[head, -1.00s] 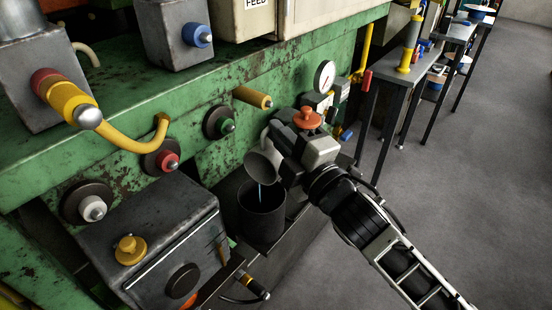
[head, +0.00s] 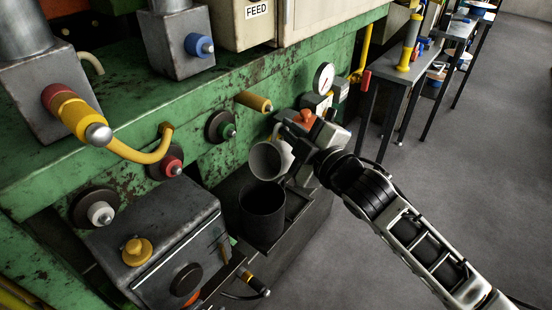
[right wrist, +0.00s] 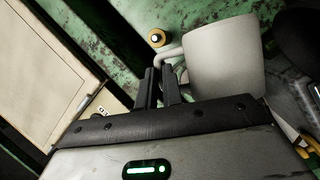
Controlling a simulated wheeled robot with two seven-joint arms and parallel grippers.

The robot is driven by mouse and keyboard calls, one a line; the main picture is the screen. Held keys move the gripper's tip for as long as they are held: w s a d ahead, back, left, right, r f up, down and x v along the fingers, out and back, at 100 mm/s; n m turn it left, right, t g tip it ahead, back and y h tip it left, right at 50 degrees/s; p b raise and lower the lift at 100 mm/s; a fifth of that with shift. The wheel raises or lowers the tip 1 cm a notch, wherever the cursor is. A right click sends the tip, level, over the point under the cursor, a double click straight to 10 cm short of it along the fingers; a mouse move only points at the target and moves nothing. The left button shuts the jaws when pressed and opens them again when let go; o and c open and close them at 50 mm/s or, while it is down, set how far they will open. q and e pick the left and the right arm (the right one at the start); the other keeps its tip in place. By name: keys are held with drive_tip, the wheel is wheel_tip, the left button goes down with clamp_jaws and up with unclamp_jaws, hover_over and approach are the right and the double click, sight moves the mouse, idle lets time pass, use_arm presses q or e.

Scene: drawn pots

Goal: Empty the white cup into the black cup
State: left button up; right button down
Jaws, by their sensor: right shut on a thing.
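The white cup (head: 259,160), greyish in this light, is tipped on its side just above the black cup, its mouth toward the left and the camera. No liquid stream shows from it. The black cup (head: 262,214) stands upright on a dark tray; its contents are too dark to tell. My right gripper (head: 289,150) is beside the white cup on its right. In the right wrist view, its fingers (right wrist: 161,87) are shut on the handle of the white cup (right wrist: 225,58). My left gripper is not in view.
A green machine panel (head: 205,162) with several knobs stands close behind the cups. A grey metal box (head: 165,225) with a yellow knob is left of the black cup. A pressure gauge (head: 324,77) is above my right gripper. Open floor (head: 450,170) lies to the right.

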drive_tip(key=w+m+g, duration=0.1)
drive_tip(key=m, duration=0.1)
drive_tip(key=w+d+f+m+g, duration=0.1)
drive_tip(key=m, duration=0.1)
drive_tip(key=shift+w+d+f, duration=0.1)
drive_tip(key=shift+d+f, duration=0.1)
drive_tip(key=f+m+g, duration=0.1)
drive_tip(key=m, duration=0.1)
drive_tip(key=f+m+g, duration=0.1)
drive_tip(key=f, duration=0.1)
drive_tip(key=shift+w+d+m, duration=0.15)
drive_tip(key=shift+w+m, duration=0.2)
drive_tip(key=shift+m, duration=0.05)
drive_tip(key=shift+f+g, duration=0.1)
drive_tip(key=shift+g, duration=0.2)
wheel_tip(320, 180, down, 2)
drive_tip(key=shift+s+m+g, duration=0.15)
drive_tip(key=shift+m+g, duration=0.35)
drive_tip(key=shift+m, duration=0.3)
